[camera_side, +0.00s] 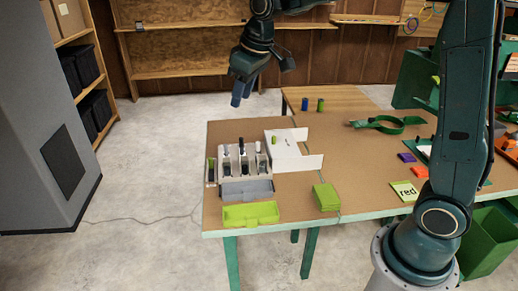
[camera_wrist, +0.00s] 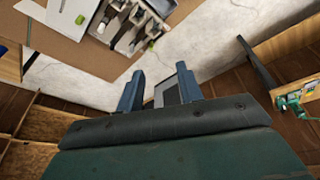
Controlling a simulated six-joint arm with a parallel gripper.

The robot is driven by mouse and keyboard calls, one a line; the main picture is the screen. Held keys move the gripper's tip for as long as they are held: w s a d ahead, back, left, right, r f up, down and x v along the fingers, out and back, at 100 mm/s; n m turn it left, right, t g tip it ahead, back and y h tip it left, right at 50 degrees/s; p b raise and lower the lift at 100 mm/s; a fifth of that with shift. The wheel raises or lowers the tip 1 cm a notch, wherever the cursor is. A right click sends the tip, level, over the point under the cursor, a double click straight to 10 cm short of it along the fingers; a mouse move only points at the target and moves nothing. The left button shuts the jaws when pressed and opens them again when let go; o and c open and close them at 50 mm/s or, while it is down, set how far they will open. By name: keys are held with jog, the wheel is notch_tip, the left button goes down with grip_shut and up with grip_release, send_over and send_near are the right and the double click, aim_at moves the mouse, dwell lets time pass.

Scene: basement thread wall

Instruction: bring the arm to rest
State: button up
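My gripper (camera_side: 240,92) hangs in the air above and behind the far left of the table, fingers pointing down. In the wrist view my gripper (camera_wrist: 160,90) shows two blue fingers standing apart with nothing held between them. The brown tabletop (camera_side: 228,138) with a green edge is below and in front of it. My gripper touches nothing that I can see.
A rack with upright items (camera_side: 211,172), a grey tray (camera_side: 247,189), a green tray (camera_side: 250,214) and a white open box (camera_side: 293,157) stand on the table's left. A grey cabinet (camera_side: 40,110) stands at left. Air around my gripper looks free.

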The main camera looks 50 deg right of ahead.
jog(key=s+m+t, duration=0.2)
jog(key=s, duration=2.5)
jog(key=shift+s+a+f+m, duration=0.25)
jog(key=shift+s+m, duration=0.05)
jog(key=shift+s, duration=0.05)
